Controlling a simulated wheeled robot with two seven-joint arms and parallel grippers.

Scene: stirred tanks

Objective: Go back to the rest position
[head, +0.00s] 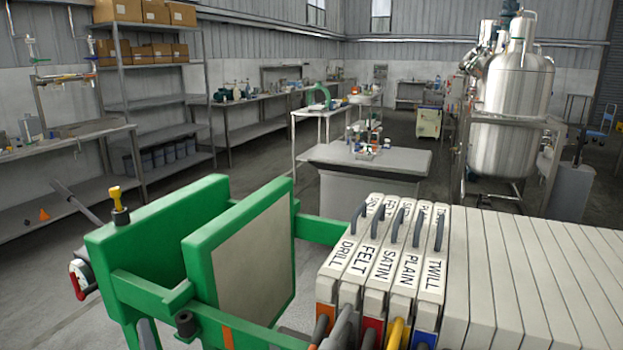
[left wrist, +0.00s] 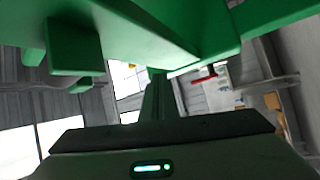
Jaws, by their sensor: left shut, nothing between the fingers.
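My left gripper (head: 148,334) shows only as a small grey piece at the bottom edge of the head view, beneath the green press frame (head: 150,291); the frame hides most of it. In the left wrist view my left gripper (left wrist: 155,97) is shut and empty, with green beams close above and around it. I cannot tell whether it touches them. My right gripper is not in view.
Cream plates (head: 367,250) labelled DRILL, FELT, SATIN, PLAIN and TWILL stand in a row at right. A green block with a pale face (head: 265,252) stands left of them across a gap. A grey table (head: 400,160) and steel tank (head: 510,110) stand farther back.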

